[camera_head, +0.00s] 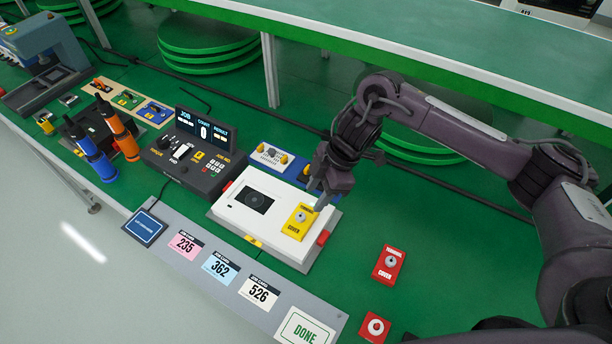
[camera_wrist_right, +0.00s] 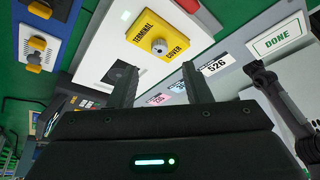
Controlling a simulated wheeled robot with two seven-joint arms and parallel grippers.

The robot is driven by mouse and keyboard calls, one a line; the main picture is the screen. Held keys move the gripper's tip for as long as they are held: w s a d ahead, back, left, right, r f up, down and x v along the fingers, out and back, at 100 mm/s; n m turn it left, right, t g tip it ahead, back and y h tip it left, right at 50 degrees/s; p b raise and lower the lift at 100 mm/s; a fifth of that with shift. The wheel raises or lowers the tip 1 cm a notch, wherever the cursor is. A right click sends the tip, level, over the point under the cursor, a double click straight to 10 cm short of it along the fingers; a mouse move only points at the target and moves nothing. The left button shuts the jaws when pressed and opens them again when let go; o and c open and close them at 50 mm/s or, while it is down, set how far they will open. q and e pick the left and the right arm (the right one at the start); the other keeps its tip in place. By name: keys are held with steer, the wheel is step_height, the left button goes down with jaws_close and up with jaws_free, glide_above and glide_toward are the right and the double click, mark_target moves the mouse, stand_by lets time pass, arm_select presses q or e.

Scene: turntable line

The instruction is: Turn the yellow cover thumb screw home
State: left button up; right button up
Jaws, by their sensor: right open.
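The yellow terminal cover (camera_head: 298,222) lies on the white unit (camera_head: 247,232), toward its right end. Its thumb screw (camera_head: 301,216) is a small grey knob in the middle of the cover. In the right wrist view, the yellow cover (camera_wrist_right: 157,42) and its grey screw (camera_wrist_right: 160,47) show beyond the fingers. My right gripper (camera_head: 318,198) is just above and beside the cover in the head view. Its two fingers (camera_wrist_right: 160,84) are apart, with nothing between them; the screw appears ahead of the gap. I cannot tell whether a finger touches the cover. My left gripper is not in view.
A red terminal cover (camera_head: 388,264) and a red part (camera_head: 374,327) lie on the green surface at right. Job cards and a DONE pad (camera_head: 303,329) lie on the grey strip (camera_head: 204,258) in front. A dark control box (camera_head: 187,163) and two screwdrivers stand left.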

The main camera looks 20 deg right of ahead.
mark_target(301, 216)
steer(key=p+x, duration=0.1)
steer(key=x, duration=0.3)
steer(key=shift+s+a, duration=0.15)
steer(key=shift+s, duration=0.05)
steer(key=shift+x, duration=1.1)
steer(key=shift+w+a+f, duration=0.15)
steer(key=shift+w+f, duration=0.1)
steer(key=shift+f, duration=0.25)
steer(key=shift+c, duration=0.2)
steer(key=c, duration=0.5)
jaws_close()
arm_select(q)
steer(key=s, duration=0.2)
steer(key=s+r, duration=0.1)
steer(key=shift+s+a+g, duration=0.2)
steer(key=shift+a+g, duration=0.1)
